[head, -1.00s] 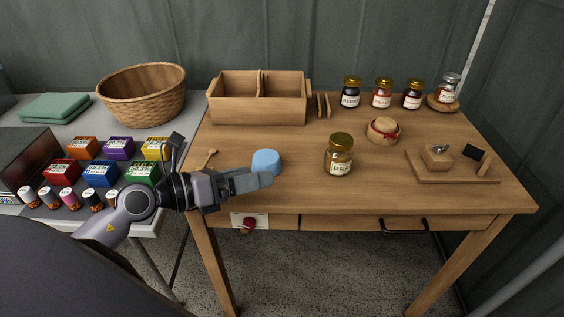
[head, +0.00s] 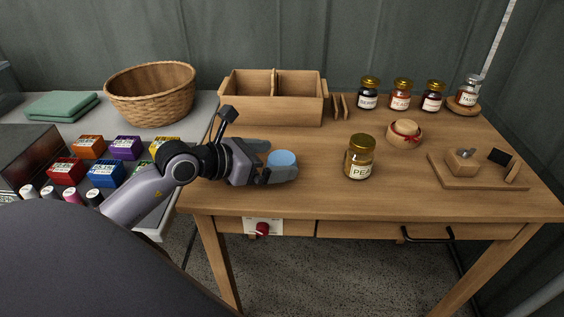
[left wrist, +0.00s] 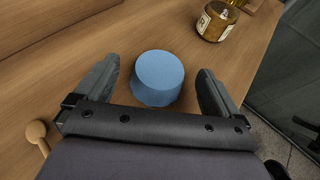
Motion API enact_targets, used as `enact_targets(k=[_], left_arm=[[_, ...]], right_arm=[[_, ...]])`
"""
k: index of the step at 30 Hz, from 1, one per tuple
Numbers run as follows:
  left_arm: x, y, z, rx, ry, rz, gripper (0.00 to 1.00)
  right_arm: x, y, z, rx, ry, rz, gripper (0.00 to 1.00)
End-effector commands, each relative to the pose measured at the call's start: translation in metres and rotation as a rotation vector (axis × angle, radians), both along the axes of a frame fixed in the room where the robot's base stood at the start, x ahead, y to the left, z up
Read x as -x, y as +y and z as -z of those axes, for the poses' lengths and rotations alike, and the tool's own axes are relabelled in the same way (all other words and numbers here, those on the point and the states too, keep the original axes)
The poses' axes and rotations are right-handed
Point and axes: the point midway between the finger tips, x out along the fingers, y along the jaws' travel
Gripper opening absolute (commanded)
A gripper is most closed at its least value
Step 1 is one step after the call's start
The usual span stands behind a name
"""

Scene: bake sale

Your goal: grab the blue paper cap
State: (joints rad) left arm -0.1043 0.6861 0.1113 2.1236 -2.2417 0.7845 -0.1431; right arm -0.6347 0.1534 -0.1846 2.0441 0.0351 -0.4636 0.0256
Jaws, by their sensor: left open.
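The blue paper cap (head: 282,159) stands on the wooden table, left of the pear jar (head: 359,157). In the left wrist view the cap (left wrist: 159,77) lies between the two spread fingers, with a gap on each side. My left gripper (head: 281,165) is open and low over the table, its fingers on either side of the cap. It also shows in the left wrist view (left wrist: 158,90). In the head view a finger hides the cap's lower front. My right gripper is not in view.
A wooden divided box (head: 272,107) stands behind the cap. A small wooden stick with a round knob (left wrist: 37,132) lies left of the gripper in the left wrist view. A wicker basket (head: 150,94) and colored boxes are on the left table.

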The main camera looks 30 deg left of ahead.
Motion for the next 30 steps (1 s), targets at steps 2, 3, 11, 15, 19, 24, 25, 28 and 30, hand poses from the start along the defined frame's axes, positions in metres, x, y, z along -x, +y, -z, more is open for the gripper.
enact_targets(k=[2,3,11,15,19,24,25,28,30], left_arm=[[-0.009,-0.004,0.004,0.002,-0.001,-0.001,0.97],[-0.014,-0.006,0.006,0.002,-0.001,-0.001,0.97],[-0.035,-0.014,0.016,0.002,0.0,0.0,0.97],[-0.037,-0.016,0.017,0.001,0.001,0.001,0.97],[-0.036,-0.015,0.017,0.001,0.001,0.001,0.97],[-0.036,-0.015,0.017,0.001,0.0,0.001,0.48],[-0.036,-0.015,0.017,0.001,0.0,0.001,0.43],[-0.036,-0.015,0.017,0.001,0.0,0.001,0.42],[-0.036,-0.015,0.017,0.001,0.0,0.001,0.42]], right_arm=[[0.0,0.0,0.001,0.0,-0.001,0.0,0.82],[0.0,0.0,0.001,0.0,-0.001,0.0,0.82],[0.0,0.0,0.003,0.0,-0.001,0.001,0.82],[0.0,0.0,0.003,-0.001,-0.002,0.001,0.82],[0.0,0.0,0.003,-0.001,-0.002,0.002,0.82],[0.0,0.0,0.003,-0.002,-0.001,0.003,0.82],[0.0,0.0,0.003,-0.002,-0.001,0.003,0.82],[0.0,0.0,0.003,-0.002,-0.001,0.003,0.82],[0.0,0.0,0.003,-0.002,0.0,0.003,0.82]])
